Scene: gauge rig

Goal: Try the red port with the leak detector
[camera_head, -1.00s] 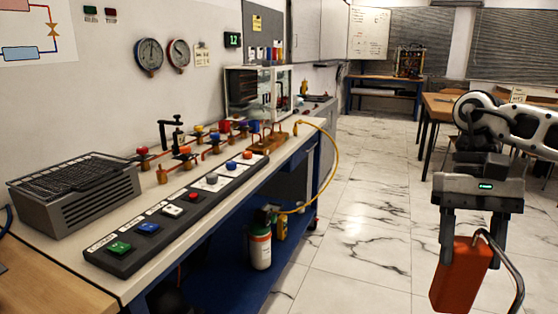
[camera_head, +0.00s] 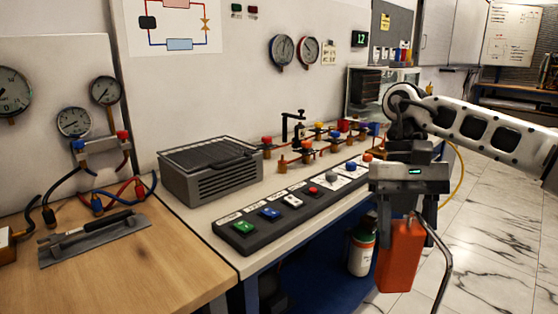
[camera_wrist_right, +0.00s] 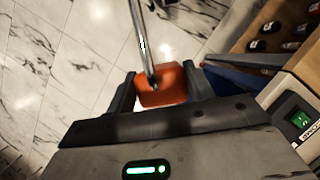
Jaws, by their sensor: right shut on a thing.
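My right gripper (camera_head: 406,226) is shut on the leak detector (camera_head: 400,258), an orange-red box with a bent metal probe (camera_head: 440,258). The box hangs below the fingers, in front of the bench's long side. The right wrist view shows the box (camera_wrist_right: 162,86) between the fingers (camera_wrist_right: 160,92), its metal probe (camera_wrist_right: 142,40) reaching away to the top. A red-topped fitting (camera_head: 123,135) sits beside a blue one (camera_head: 78,145) on the small gauge manifold at left. Another red-topped valve (camera_head: 267,141) stands on the bench behind the grey unit. I cannot tell which is the red port. My left gripper is out of view.
A grey vented unit (camera_head: 205,172) and a dark button panel (camera_head: 262,222) lie on the white bench. A flat grey tool (camera_head: 95,240) and hoses lie on the wooden top at left. A bottle (camera_head: 360,253) stands on the blue shelf. Tiled floor lies open at right.

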